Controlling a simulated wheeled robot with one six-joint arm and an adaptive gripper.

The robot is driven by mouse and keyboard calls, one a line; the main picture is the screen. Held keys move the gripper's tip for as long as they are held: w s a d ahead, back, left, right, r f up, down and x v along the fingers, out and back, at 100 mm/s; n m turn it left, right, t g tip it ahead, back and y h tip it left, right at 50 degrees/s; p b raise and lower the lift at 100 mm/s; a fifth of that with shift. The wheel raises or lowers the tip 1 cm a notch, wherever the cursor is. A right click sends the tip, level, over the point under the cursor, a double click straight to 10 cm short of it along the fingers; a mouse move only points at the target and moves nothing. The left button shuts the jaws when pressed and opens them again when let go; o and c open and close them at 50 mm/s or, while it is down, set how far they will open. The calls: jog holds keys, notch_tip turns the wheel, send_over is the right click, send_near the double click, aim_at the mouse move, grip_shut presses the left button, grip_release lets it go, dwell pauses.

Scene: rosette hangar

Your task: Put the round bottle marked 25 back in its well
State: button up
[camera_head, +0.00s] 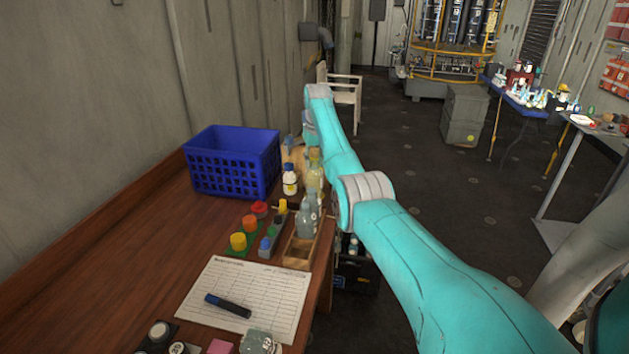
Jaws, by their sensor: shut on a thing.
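My teal arm crosses from the lower right to the middle, and its wrist end is near the back of the wooden table (130,262). My gripper is hidden behind the arm, so what it holds does not show. A wooden rack (298,262) stands at the table's right edge, with an open space at its near end. A clear grey bottle (306,222) stands in it, and a yellowish bottle (315,178) shows behind, close to my arm. No mark 25 can be read on either.
A blue crate (232,165) and a white bottle with a dark cap (290,180) stand at the back. Red, orange and yellow knobbed pieces (240,242) lie left of the rack. A written sheet (248,290) bears a marker (228,305). Round lids and a glass jar (257,342) are in front.

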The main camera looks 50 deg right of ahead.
notch_tip(320, 180, up, 7)
dwell(1.6)
dwell(0.3)
